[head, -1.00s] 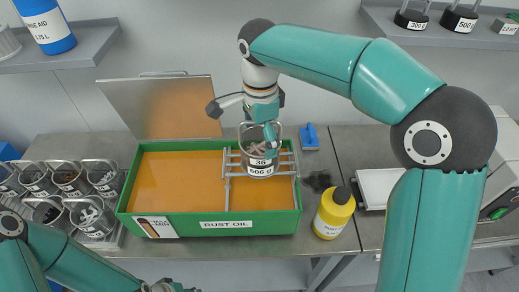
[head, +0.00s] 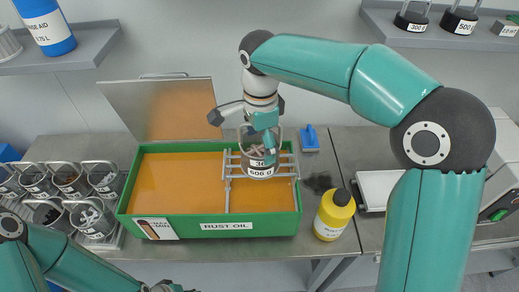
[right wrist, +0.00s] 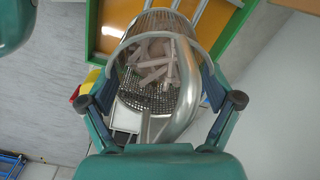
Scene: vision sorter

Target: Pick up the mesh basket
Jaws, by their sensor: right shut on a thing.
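The mesh basket (head: 259,157) is a round wire cup with a white weight label, at the rail frame on the right side of the green rust oil tank (head: 160,228). My right gripper (head: 262,138) is above it, pointing down, and shut on it. In the right wrist view the basket (right wrist: 150,97) lies between the two fingers, with a wide shiny curved handle across it and pale rod-like parts inside. Whether its bottom touches the rails or the oil is hard to tell.
The tank's lid (head: 165,105) stands open at the back. Several loaded baskets stand in a wire rack (head: 120,232) at the left. A yellow bottle (head: 333,215) and a blue clip-like object (head: 309,139) are right of the tank. Shelves hang above on both sides.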

